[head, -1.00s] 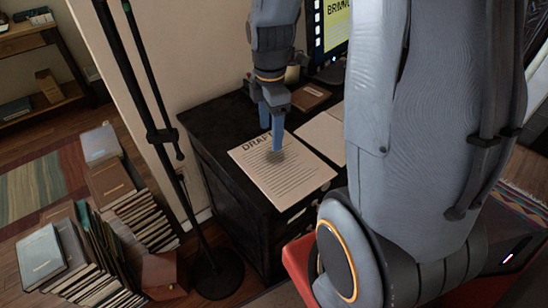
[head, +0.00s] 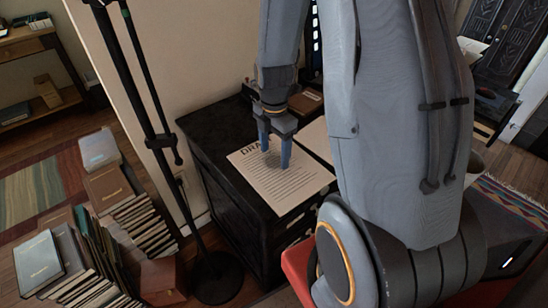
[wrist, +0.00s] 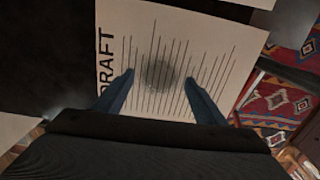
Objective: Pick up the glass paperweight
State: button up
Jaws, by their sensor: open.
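The glass paperweight (wrist: 162,74) is a clear, greyish round thing on a printed sheet marked DRAFT (wrist: 215,37). The sheet lies on the black desk top (head: 212,127) in the head view. My gripper (wrist: 159,77) is open, with its two blue fingers pointing down towards the sheet. In the wrist view the paperweight shows between and slightly beyond the fingertips. In the head view the gripper (head: 275,157) is over the sheet, and its fingers partly hide the paperweight. I cannot tell whether the fingers touch it.
A second pale sheet (head: 317,138) and a brown book (head: 305,102) lie on the desk. A black stand (head: 150,110) rises beside the desk. Several books (head: 110,185) are stacked on the floor at left. A patterned rug (wrist: 275,108) shows at right in the wrist view.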

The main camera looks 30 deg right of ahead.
jog(key=shift+f, duration=0.4)
jog(key=c, duration=1.3)
